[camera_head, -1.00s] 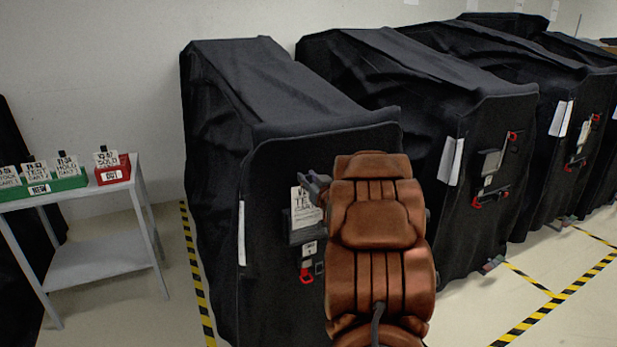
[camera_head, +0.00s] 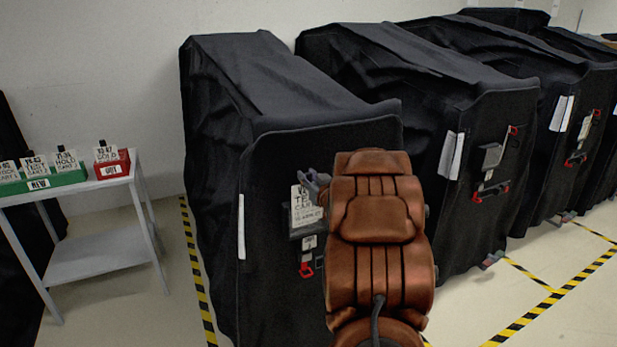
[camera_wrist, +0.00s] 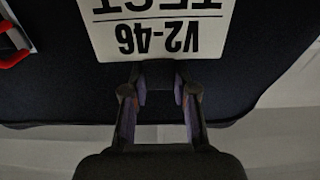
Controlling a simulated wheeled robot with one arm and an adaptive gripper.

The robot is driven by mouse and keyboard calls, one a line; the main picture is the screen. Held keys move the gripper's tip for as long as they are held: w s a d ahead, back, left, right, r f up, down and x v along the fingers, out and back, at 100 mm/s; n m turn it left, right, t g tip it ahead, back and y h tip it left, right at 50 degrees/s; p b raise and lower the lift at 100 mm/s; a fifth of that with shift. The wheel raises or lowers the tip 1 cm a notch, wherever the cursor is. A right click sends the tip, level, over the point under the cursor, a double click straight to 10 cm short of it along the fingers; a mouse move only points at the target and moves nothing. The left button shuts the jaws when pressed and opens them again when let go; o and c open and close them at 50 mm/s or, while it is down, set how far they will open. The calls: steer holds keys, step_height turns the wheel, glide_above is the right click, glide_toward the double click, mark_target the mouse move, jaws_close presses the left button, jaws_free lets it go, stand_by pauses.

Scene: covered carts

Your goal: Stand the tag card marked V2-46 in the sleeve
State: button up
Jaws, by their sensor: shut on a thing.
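The tag card marked V2-46 (camera_wrist: 160,35) is white and appears upside down in the wrist view, with the word TEST beside the code. In the head view the card (camera_head: 306,209) stands roughly upright against the black front of the nearest covered cart. My gripper (camera_wrist: 160,90) is shut on the card's top edge; its fingers (camera_head: 316,184) also show in the head view. The dark grey sleeve (camera_head: 297,234) is on the cart front at the card's lower edge, partly hidden by my arm. I cannot tell whether the card's lower edge is inside it.
A red fastener (camera_head: 306,270) and small white label hang below the sleeve. A grey table (camera_head: 95,262) at left holds a green box (camera_head: 70,179) and a red box (camera_head: 113,170) with cards. More covered carts stand right.

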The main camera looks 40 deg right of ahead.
steer(key=shift+f+b, duration=0.4)
steer(key=shift+f, duration=0.4)
steer(key=o, duration=1.1)
steer(key=shift+c, duration=0.2)
steer(key=v, duration=1.2)
steer(key=shift+w+a, duration=0.1)
